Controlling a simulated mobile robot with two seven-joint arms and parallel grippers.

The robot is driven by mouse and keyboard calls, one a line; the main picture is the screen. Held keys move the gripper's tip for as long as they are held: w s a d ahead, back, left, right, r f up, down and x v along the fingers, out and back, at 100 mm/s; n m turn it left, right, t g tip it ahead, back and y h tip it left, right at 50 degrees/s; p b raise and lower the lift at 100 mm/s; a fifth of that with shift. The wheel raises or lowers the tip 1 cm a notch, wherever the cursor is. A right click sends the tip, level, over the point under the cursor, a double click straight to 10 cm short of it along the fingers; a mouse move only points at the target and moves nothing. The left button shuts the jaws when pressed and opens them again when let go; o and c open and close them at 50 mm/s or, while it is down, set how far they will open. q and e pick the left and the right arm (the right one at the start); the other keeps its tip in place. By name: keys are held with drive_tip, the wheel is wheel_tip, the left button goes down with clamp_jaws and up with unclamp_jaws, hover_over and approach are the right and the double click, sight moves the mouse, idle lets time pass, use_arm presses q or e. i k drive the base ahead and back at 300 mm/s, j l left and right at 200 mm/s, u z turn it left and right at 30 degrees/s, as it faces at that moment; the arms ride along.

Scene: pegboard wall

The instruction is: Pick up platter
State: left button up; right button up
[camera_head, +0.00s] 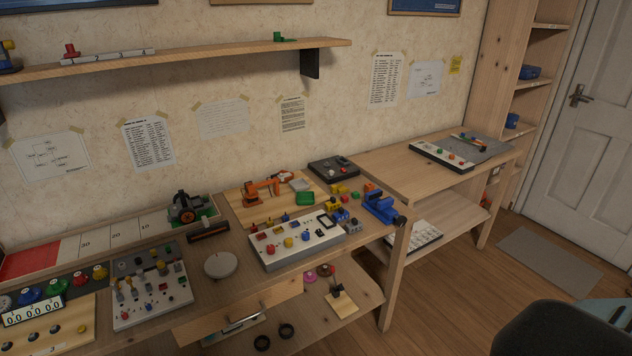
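A round, pale grey disc (221,265), which looks like the platter, lies flat on the wooden workbench (215,295) near its front edge. It sits between a grey board with small parts on the left and a white control panel on the right. Its top looks bare and nothing covers it. Neither of my grippers shows in the head view.
The grey parts board (150,312) and the white control panel (300,247) flank the disc. A dark bar (208,232) lies behind it. A drawer (240,315) is below the front edge. A blue vise (380,205) stands at the bench's right end. A dark chair-like shape (550,330) fills the lower right.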

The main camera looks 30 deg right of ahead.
sight(219, 265)
drive_tip(key=i+j+z, duration=0.15)
drive_tip(key=j, duration=0.2)
drive_tip(key=i+j+z, duration=0.15)
drive_tip(key=j, duration=0.2)
drive_tip(key=i+j+z, duration=0.15)
drive_tip(key=j, duration=0.25)
drive_tip(key=j+z, duration=0.15)
drive_tip(key=j, duration=0.2)
drive_tip(key=i, duration=0.05)
